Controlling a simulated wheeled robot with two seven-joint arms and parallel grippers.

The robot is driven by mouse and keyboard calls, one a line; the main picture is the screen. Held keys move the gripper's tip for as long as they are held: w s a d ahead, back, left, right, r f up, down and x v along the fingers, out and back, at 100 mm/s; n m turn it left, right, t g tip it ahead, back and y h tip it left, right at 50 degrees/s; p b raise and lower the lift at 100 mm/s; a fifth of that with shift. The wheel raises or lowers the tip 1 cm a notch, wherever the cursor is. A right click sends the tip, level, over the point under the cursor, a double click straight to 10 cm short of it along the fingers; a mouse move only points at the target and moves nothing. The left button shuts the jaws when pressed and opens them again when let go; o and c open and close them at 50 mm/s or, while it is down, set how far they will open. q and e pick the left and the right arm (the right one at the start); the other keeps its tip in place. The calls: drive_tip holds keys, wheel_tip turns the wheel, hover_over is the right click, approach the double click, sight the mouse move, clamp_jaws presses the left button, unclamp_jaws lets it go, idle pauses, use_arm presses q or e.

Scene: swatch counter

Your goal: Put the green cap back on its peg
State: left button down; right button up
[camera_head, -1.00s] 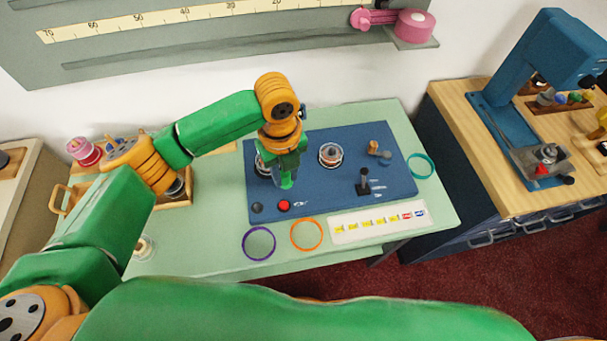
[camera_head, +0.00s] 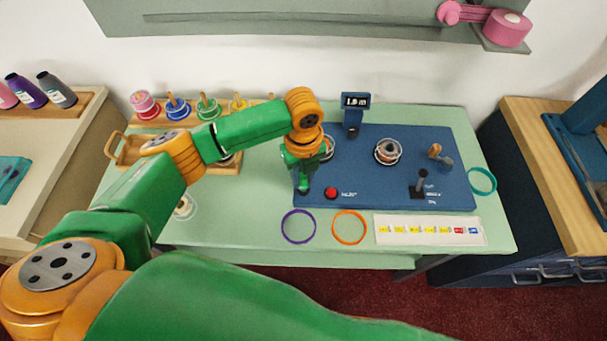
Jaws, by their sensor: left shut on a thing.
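My left gripper (camera_head: 304,181) reaches down over the lower left corner of the blue panel (camera_head: 365,190), left of a red button (camera_head: 331,193). Its jaws are shut on a small green piece, which I take to be the green cap (camera_head: 304,190); the fingers hide most of it. The piece is low, by the spot where a dark round stub stood in the earlier view. I cannot tell whether it touches the stub or sits on it. My right gripper is out of view.
The panel carries a round dial (camera_head: 388,151), a small display (camera_head: 355,102) and a black lever (camera_head: 420,184). A purple ring (camera_head: 298,226), an orange ring (camera_head: 349,226) and a label strip (camera_head: 430,229) lie in front. Coloured spools (camera_head: 178,107) stand on pegs behind.

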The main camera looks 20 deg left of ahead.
use_arm(q)
drive_tip(key=shift+r, duration=0.1)
idle(0.4)
drive_tip(key=shift+f+b, duration=0.6)
drive_tip(key=shift+f, duration=0.65)
drive_tip(key=c, duration=0.6)
unclamp_jaws()
drive_tip(key=shift+o, duration=0.2)
drive_tip(key=shift+r, duration=0.1)
wheel_tip(320, 180, up, 7)
drive_tip(key=p, duration=0.8)
drive_tip(key=shift+r, duration=0.15)
drive_tip(key=shift+f, duration=0.2)
